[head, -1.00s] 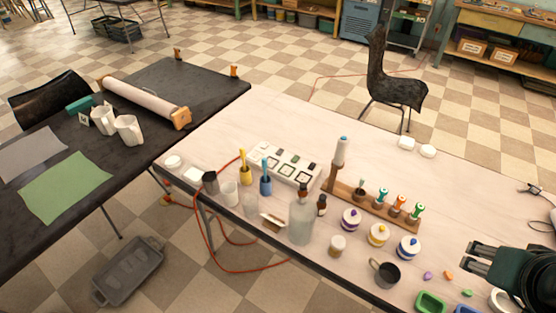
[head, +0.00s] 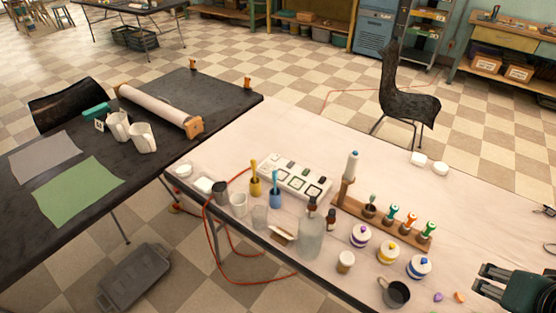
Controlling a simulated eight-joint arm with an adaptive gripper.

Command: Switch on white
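A white block (head: 270,177) with several dark-framed squares along its top lies near the middle of the pale table; it may be a switch panel, but its markings are too small to read. Which white thing the task means I cannot tell. My gripper (head: 480,281) is at the lower right, over the table's front right part, well apart from both. Its two fingers look spread, with nothing between them.
A red cord (head: 209,235) hangs over the table's left front edge. The table behind the block is largely clear.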

